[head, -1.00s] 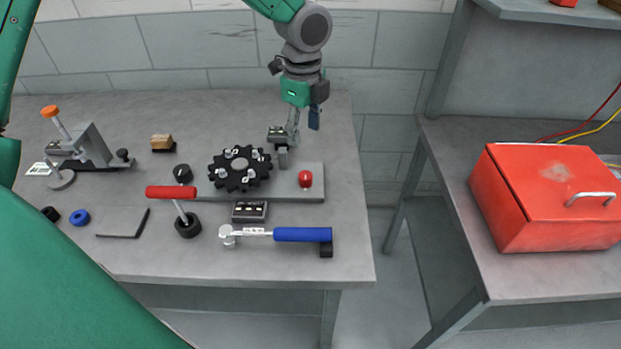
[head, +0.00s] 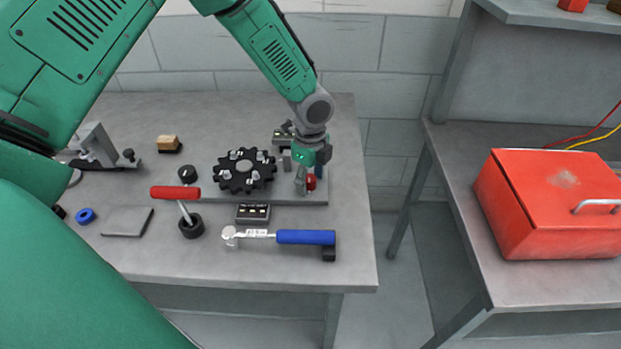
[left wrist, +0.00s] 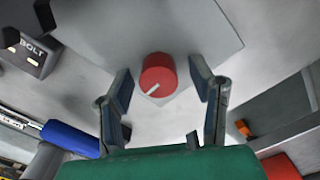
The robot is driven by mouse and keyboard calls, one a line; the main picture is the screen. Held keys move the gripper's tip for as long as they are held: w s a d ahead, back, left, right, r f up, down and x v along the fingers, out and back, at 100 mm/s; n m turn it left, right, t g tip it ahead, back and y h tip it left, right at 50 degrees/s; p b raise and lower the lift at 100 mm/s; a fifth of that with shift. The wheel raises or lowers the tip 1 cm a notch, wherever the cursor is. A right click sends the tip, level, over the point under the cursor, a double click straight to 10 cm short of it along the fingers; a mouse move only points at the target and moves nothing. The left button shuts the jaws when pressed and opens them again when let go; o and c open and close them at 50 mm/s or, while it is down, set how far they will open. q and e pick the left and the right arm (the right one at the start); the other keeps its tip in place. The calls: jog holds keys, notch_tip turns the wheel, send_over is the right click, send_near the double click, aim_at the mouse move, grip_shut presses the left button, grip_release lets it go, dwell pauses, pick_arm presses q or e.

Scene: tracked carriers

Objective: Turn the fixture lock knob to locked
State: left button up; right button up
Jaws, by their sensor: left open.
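The red lock knob (head: 310,183) stands on the right end of the grey fixture plate (head: 285,198). In the left wrist view the knob (left wrist: 158,75) shows a white pointer line running toward the lower left. My left gripper (head: 306,184) is over the knob in the head view. In the left wrist view the open left gripper (left wrist: 160,92) has one finger on each side of the knob, with a gap at both sides. The black sprocket (head: 244,171) sits on the plate to the left. My right gripper is not in view.
A blue-handled tool (head: 305,237) lies in front of the plate, beside a small dark tray (head: 253,213). A red toolbox (head: 545,200) is on the separate right bench. The table's front right corner is clear.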

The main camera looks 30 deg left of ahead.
pick_arm(q)
jog(key=shift+a+f, duration=0.1)
jog(key=shift+a, duration=0.15)
grip_shut()
jog(key=c, duration=1.1)
grip_release()
jog(key=shift+d+n, duration=0.1)
jog(key=shift+n, duration=0.2)
jog(key=n+p, duration=0.1)
jog(key=n, duration=0.1)
jog(key=shift+w+n, duration=0.1)
jog(key=shift+n, duration=0.3)
jog(key=n+p, duration=0.1)
jog(key=n, duration=0.3)
jog(key=shift+n, duration=0.3)
jog(key=n+p, duration=0.1)
jog(key=n, duration=0.8)
jog(key=shift+n+p, duration=0.3)
jog(key=shift+p, duration=0.1)
jog(key=shift+n, duration=0.3)
